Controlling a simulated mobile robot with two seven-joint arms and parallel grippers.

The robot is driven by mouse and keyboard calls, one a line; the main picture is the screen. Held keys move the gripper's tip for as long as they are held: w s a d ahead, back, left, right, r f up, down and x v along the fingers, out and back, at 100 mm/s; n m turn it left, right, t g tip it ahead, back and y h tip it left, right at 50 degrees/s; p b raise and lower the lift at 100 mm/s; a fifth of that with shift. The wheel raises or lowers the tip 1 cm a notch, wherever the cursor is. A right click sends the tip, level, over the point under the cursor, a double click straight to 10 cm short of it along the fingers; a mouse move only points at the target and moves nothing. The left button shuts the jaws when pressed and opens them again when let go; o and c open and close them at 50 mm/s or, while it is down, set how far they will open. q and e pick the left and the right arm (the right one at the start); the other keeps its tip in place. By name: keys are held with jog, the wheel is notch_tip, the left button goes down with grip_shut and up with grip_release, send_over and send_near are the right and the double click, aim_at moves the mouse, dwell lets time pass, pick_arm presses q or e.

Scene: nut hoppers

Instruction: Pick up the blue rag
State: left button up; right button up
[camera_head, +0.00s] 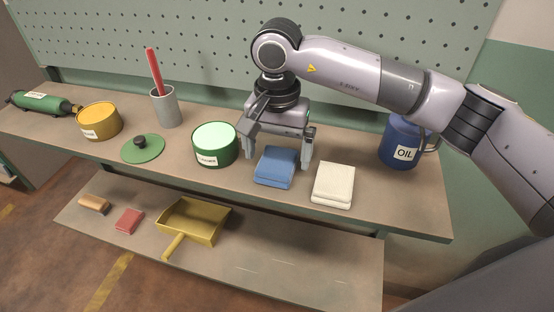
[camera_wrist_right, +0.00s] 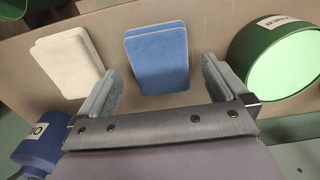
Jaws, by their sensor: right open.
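The blue rag (camera_head: 276,168) is a folded pad lying flat on the workbench, between the green tin and a white rag. It also shows in the right wrist view (camera_wrist_right: 157,58), just beyond my fingertips. My right gripper (camera_head: 279,156) is open and empty, pointing down over the rag's back edge. In the right wrist view, the fingers of this gripper (camera_wrist_right: 161,85) are spread to either side of the rag's near end. I cannot tell whether they touch it. My left gripper is not in view.
The white rag (camera_head: 333,184) lies close to the right of the blue one. The open green tin (camera_head: 215,150) stands close on the left. A blue oil can (camera_head: 397,143) stands at the right. A pegboard (camera_head: 190,45) rises behind the bench. The lower shelf holds a yellow dustpan (camera_head: 203,219).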

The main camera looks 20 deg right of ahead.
aim_at(277, 160)
jog(key=shift+f, duration=0.65)
jog(key=c, duration=1.1)
notch_tip(277, 160, up, 20)
jog(key=o, duration=0.4)
jog(key=c, duration=0.3)
